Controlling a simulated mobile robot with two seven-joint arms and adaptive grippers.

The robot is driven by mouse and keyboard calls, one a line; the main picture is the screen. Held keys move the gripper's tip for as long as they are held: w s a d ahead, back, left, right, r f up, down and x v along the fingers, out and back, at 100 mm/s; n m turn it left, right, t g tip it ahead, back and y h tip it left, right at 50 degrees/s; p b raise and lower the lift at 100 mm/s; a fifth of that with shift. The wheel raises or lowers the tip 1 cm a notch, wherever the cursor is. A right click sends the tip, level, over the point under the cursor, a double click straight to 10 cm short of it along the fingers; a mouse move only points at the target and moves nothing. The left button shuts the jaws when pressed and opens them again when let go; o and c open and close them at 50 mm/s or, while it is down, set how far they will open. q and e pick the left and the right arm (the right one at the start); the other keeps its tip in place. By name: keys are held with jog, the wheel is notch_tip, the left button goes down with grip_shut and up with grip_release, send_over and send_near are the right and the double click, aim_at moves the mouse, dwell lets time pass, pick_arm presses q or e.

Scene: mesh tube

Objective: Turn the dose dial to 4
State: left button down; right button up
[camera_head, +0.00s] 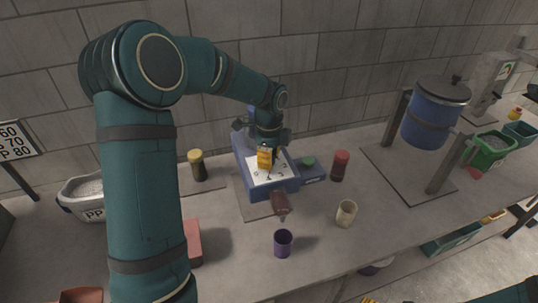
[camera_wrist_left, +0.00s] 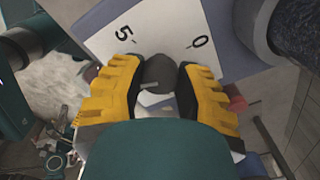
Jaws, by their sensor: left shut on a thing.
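A blue dispenser (camera_head: 286,187) stands on the counter, with a sloping white dial plate (camera_head: 262,178) on top. My left gripper (camera_head: 265,158) reaches down over this plate. In the left wrist view its yellow fingers (camera_wrist_left: 159,88) are shut on a round dark grey dose dial (camera_wrist_left: 158,70), one on each side. A thin pale mark shows on the dial, on the side nearer the left finger. The numbers 5 and 0 are readable on the plate (camera_wrist_left: 160,30) there; the fingers and palm hide the other numbers. My right gripper does not show.
A brown bottle-like nozzle (camera_head: 280,205) hangs at the dispenser's front. A purple cup (camera_head: 283,243) and a beige cup (camera_head: 346,213) stand in front. A yellow-capped jar (camera_head: 197,166) and red-topped jar (camera_head: 340,166) flank it. A blue pot (camera_head: 432,120) is at right.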

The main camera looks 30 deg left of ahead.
pick_arm(q)
jog(key=shift+f+m, duration=0.1)
jog(key=shift+m, duration=0.3)
jog(key=c, duration=0.6)
grip_release()
jog(key=shift+o, duration=0.2)
notch_tip(320, 180, up, 12)
dwell(0.5)
